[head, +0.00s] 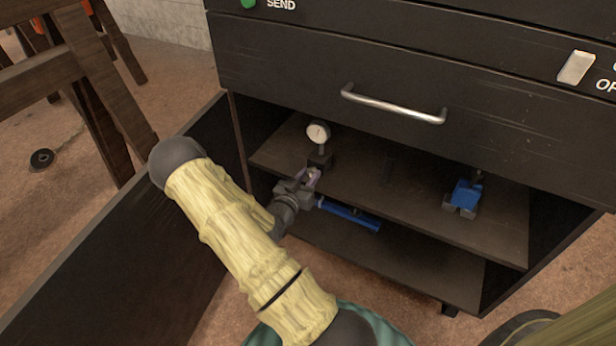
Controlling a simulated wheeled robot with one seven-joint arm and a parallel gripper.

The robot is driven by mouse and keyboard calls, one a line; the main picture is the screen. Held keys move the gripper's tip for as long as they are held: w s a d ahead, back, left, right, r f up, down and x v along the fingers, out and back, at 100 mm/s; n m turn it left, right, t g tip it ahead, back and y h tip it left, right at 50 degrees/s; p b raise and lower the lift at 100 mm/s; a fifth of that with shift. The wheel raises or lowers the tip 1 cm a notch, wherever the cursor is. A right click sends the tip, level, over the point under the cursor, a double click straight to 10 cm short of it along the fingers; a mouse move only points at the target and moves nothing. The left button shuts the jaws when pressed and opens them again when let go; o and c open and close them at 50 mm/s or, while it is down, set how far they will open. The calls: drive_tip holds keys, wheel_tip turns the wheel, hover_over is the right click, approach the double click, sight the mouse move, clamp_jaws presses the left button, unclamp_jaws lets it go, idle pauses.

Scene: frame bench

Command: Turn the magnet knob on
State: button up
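A dial gauge with a round white face (318,132) stands on a dark block-like base (320,160) on the upper shelf inside the open cabinet. My gripper (313,177) is right in front of this base, with its fingers pointing at it. A small pale spot shows between the fingers; it may be the magnet knob, but it is too small to be sure. I cannot tell whether the fingers touch it or are closed on it. The knob's setting cannot be read.
A blue and grey vise-like tool (463,196) stands at the right of the upper shelf (410,200). A long blue tool (348,213) shows right of my gripper. The cabinet door (130,270) hangs open at left. A closed drawer with a metal handle (393,104) is above.

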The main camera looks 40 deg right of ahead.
drive_tip(key=c, duration=0.3)
drive_tip(key=shift+c, duration=0.2)
drive_tip(key=shift+m, duration=0.4)
drive_tip(key=m, duration=0.3)
drive_tip(key=shift+m+b, duration=0.65)
drive_tip(key=shift+m, duration=1.15)
drive_tip(key=shift+s, duration=0.1)
drive_tip(key=o, duration=1)
